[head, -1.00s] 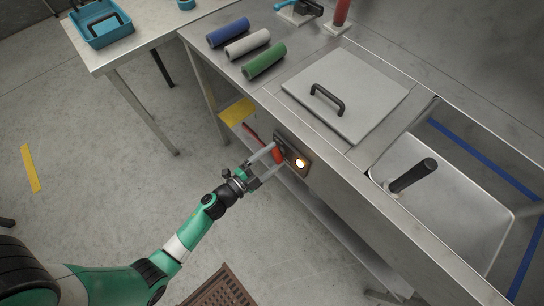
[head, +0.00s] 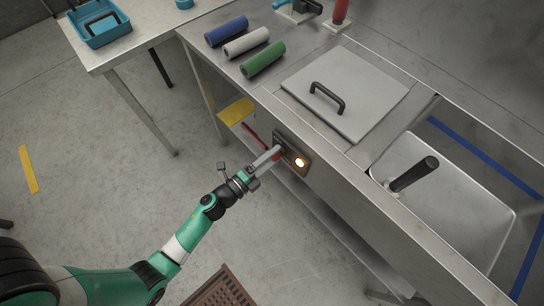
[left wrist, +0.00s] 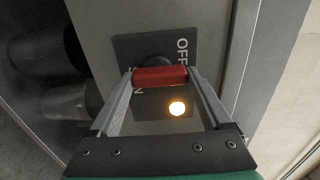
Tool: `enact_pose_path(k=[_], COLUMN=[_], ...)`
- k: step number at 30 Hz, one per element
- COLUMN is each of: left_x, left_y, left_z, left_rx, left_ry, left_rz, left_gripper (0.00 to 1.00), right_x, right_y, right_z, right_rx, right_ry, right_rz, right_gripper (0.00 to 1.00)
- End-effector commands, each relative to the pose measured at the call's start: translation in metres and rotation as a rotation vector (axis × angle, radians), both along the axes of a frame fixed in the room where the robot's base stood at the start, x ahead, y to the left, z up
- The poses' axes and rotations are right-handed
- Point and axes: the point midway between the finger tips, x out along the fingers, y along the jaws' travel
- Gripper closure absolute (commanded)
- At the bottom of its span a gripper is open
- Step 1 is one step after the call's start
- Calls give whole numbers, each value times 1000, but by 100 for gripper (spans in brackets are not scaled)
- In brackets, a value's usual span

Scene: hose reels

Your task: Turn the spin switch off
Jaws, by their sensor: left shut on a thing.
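The spin switch is a dark plate (head: 306,167) on the front of the steel counter. A lamp (head: 299,162) on it glows orange-white and also shows in the left wrist view (left wrist: 177,108). The switch's red handle (left wrist: 160,76) lies crosswise between the fingertips of my left gripper (left wrist: 160,75), which is shut on it. My right gripper is not in view.
The counter holds blue (head: 227,31), white (head: 246,42) and green (head: 263,59) rolls, a lidded hatch (head: 345,95) and a sink (head: 465,200) with a black-handled thing. A side table (head: 135,35) carries a blue tray (head: 100,25). A brown grate (head: 222,288) lies on the floor.

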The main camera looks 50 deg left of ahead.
Motion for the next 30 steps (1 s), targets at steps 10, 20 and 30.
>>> enact_pose_path(k=[10,20,30], left_x=[0,0,-52], left_y=[0,0,1], left_z=[0,0,2], left_rx=[11,8,5], left_ry=[0,0,5], left_rz=[-1,0,4], left_gripper=[73,0,0], right_x=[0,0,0], right_y=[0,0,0], right_z=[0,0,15], right_rx=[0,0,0], right_ry=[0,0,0], right_rz=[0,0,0], right_gripper=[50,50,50])
